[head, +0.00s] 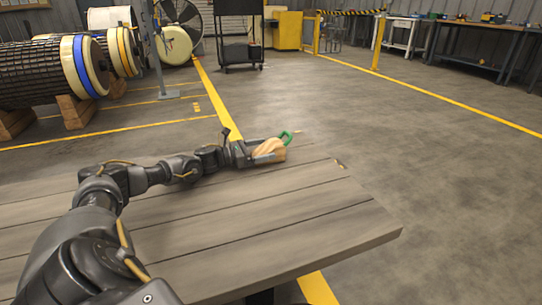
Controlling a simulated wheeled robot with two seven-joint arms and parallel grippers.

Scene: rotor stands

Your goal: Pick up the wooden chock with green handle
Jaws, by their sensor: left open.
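The wooden chock (267,149) is a light tan block on the far part of the wooden table. Its green handle (286,137) sticks up at its right side. My left gripper (268,153) reaches in from the left, with its fingers around or right beside the chock. The jaws are open, and whether they touch the wood cannot be told. Part of the chock is hidden by the fingers. My right gripper is not in view.
Large rotors (45,75) rest on wooden blocks at the left. A black cart (240,50) and workbenches (470,45) stand at the back. Floor to the right is clear.

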